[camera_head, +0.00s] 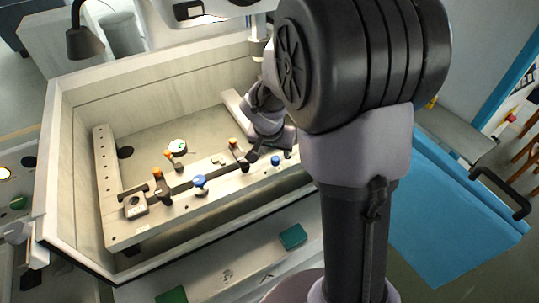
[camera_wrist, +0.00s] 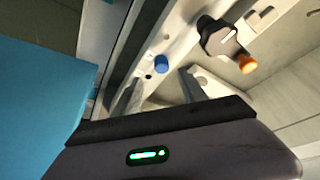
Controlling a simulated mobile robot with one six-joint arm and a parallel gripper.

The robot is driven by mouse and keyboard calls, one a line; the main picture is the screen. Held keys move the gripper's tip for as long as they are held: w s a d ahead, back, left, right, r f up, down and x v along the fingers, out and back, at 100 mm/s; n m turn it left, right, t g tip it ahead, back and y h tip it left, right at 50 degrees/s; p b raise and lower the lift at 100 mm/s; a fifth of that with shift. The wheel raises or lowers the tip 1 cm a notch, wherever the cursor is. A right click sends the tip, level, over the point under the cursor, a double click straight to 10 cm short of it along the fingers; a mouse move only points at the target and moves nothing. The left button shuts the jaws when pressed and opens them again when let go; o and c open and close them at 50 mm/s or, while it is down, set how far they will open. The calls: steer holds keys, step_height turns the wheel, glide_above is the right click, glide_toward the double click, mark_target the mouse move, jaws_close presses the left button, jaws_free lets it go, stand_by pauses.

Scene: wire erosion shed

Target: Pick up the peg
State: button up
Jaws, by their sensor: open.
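No part is marked as the peg; a small blue-topped piece looks most like it. In the wrist view this blue piece (camera_wrist: 161,63) stands on the pale rail, just beyond and between my fingertips, apart from them. A larger blue knob (camera_head: 199,182) sits further left on the rail. My gripper also shows in the wrist view (camera_wrist: 160,88), with its fingers spread and nothing between them.
A dark clamp (camera_wrist: 217,37) with an orange knob (camera_wrist: 247,64) stands close to my right finger in the wrist view. Other orange-knobbed clamps (camera_head: 162,188) stand along the rail (camera_head: 110,205). The tank's walls (camera_head: 62,140) surround it.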

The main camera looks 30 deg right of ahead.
mark_target(275, 159)
steer(key=x, duration=0.1)
steer(key=b+x, duration=0.1)
steer(key=x, duration=0.3)
steer(key=shift+s+a+f+b, duration=0.1)
steer(key=shift+a+b, duration=0.2)
steer(key=shift+a, duration=0.05)
steer(key=shift+w+d+f, duration=0.1)
steer(key=shift+w+f, duration=0.1)
steer(key=shift+f, duration=0.05)
steer(key=shift+s+r, duration=0.1)
jaws_close()
